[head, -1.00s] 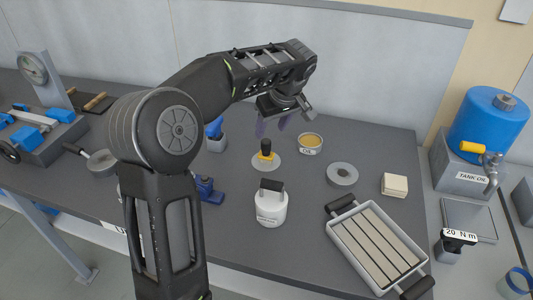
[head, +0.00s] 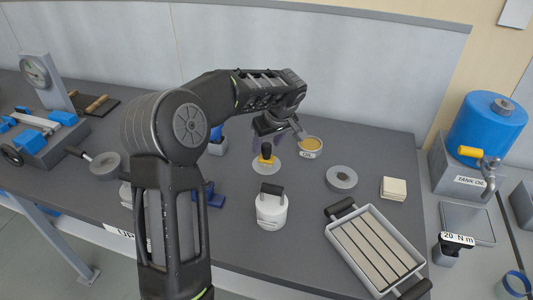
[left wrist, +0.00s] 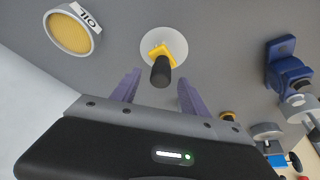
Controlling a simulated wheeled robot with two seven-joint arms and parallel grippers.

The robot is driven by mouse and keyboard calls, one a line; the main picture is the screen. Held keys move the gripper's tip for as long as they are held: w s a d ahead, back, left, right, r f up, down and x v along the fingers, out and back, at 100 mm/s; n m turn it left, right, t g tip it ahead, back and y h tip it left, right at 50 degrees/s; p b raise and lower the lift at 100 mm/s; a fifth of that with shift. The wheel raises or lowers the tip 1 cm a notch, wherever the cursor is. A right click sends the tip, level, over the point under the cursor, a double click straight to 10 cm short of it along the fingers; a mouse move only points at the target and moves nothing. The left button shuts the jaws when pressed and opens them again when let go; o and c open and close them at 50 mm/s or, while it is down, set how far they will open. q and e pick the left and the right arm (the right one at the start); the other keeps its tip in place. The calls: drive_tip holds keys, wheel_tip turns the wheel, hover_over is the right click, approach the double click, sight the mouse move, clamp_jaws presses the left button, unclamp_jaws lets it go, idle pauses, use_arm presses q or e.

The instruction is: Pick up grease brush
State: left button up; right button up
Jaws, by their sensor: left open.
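The grease brush (head: 266,153) appears to be the upright piece with a black handle and yellow lower part, on a pale round disc (head: 273,169) on the bench. In the left wrist view, the brush handle (left wrist: 161,71) points toward the camera, and the disc (left wrist: 176,40) lies behind it. My left gripper (left wrist: 157,90) is open, with purple fingers on either side of the handle's line. In the head view the gripper hangs above and behind the brush. My right gripper is not in view.
An oil cup (head: 310,146) stands close right of the gripper. A grey ring (head: 341,178), a cream block (head: 394,188), a white canister (head: 271,210) and a slatted tray (head: 372,250) are on the bench (head: 310,210). A blue tank (head: 487,122) stands at right.

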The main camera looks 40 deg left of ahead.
use_arm(q)
drive_tip(key=shift+w+a+f, duration=0.1)
drive_tip(key=shift+a+f, duration=0.1)
drive_tip(key=shift+f, duration=0.4)
drive_tip(key=shift+c, duration=0.3)
clamp_jaws()
